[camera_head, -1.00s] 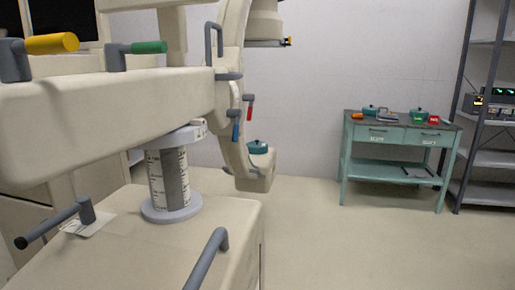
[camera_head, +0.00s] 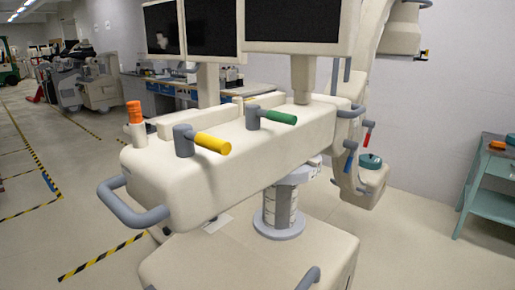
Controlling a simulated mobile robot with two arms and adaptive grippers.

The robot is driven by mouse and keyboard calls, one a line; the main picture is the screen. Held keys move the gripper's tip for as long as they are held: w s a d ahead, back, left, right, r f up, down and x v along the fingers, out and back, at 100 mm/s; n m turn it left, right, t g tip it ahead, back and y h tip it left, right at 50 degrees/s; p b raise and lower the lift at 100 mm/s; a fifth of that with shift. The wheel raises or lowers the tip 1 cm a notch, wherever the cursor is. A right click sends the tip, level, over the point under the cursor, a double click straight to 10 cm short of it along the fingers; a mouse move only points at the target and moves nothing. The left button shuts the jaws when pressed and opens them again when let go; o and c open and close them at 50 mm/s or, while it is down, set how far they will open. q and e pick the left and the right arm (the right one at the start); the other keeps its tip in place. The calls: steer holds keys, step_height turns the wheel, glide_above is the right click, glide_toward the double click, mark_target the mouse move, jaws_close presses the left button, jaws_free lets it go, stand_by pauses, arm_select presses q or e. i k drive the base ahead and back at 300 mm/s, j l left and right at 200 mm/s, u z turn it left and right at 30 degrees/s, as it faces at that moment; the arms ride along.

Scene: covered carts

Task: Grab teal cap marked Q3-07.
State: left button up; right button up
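One teal round cap-like object (camera_head: 370,161) with a small knob sits on the beige lower end of the curved arm of the large machine, right of centre. It is small in the picture and no marking on it can be read, so I cannot tell if it is Q3-07. Neither of my grippers shows in the head view.
A large beige machine (camera_head: 230,160) with monitors (camera_head: 297,22), a yellow handle (camera_head: 212,143) and a green handle (camera_head: 279,117) fills the middle. A teal table (camera_head: 492,204) with an orange item (camera_head: 497,145) is cut off at right. Floor between machine and table is clear.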

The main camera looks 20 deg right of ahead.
mark_target(369, 161)
steer(key=k+l, duration=0.1)
steer(key=l, duration=0.4)
steer(key=k+l, duration=0.1)
steer(key=l, duration=0.4)
steer(key=k+l, duration=0.1)
steer(key=l, duration=0.45)
steer(key=k+l, duration=0.1)
steer(key=l, duration=0.4)
steer(key=i+l, duration=0.15)
steer(key=l, duration=0.2)
steer(key=i+l, duration=0.1)
steer(key=l, duration=0.3)
steer(key=i+l, duration=0.15)
steer(key=l, duration=0.2)
steer(key=i+l, duration=0.1)
steer(key=l, duration=0.25)
steer(key=i+l, duration=0.15)
steer(key=l, duration=0.25)
steer(key=i+l, duration=0.15)
steer(key=l, duration=0.2)
steer(key=i+l, duration=0.1)
steer(key=l, duration=0.25)
